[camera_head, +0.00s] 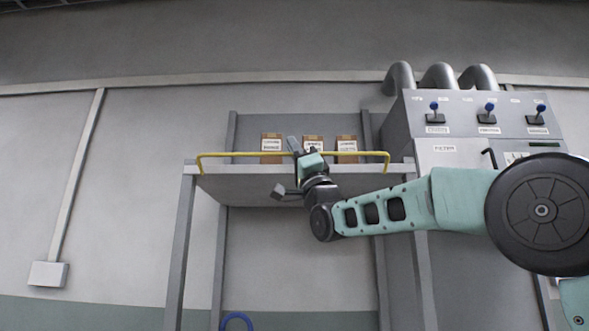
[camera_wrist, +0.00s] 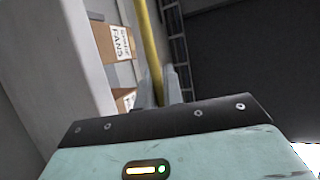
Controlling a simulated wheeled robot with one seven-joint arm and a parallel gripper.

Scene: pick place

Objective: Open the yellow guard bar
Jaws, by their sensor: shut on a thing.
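The yellow guard bar (camera_head: 230,154) runs along the front of a grey shelf (camera_head: 240,180) in the head view, with bent ends at the left and right. It stands above the shelf's front edge. My gripper (camera_head: 293,147) is at the middle of the bar. In the wrist view the bar (camera_wrist: 148,40) runs down between the two fingers of my gripper (camera_wrist: 160,88), which are shut on it. The fingers hide a short stretch of the bar.
Several cardboard boxes (camera_head: 271,143) with white labels stand on the shelf behind the bar. A grey machine (camera_head: 460,115) with blue-knobbed levers and pipes stands at the right.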

